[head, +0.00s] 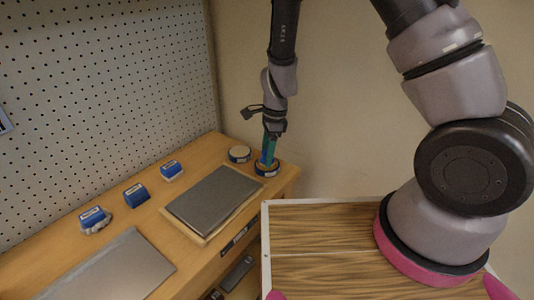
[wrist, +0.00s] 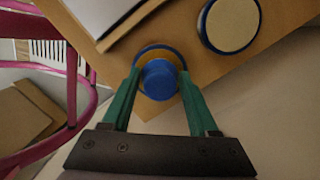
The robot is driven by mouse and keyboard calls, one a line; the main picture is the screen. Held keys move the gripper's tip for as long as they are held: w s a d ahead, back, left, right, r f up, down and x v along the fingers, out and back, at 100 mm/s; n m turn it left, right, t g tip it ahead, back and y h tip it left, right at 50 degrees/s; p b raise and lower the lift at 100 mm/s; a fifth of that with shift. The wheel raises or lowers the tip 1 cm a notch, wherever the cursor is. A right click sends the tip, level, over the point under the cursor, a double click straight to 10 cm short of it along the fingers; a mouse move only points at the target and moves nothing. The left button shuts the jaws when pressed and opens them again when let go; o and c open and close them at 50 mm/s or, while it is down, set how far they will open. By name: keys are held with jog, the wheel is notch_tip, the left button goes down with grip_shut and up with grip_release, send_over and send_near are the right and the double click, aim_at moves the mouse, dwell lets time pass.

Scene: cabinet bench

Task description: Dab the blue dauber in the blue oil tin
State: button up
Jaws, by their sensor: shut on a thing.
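My gripper (head: 268,158) points down at the far right end of the bench, its green fingers shut on the blue dauber (wrist: 159,79). In the wrist view my gripper (wrist: 159,84) has a fingertip on each side of the dauber's round blue top. Directly below is a round tin (head: 267,170) with a dark blue rim; its rim and tan inside (wrist: 157,51) show around the dauber in the wrist view. The dauber's lower end is hidden, so I cannot tell whether it touches the tin's inside.
A second round tin (head: 240,153) with a tan top and blue rim (wrist: 229,24) stands close by. Several blue labelled blocks (head: 136,195) line the bench near the pegboard. A dark grey plate (head: 214,198) on a wooden board and a lighter grey panel (head: 112,268) lie nearer.

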jog(key=shift+r, duration=3.5)
jog(key=shift+s, duration=0.1)
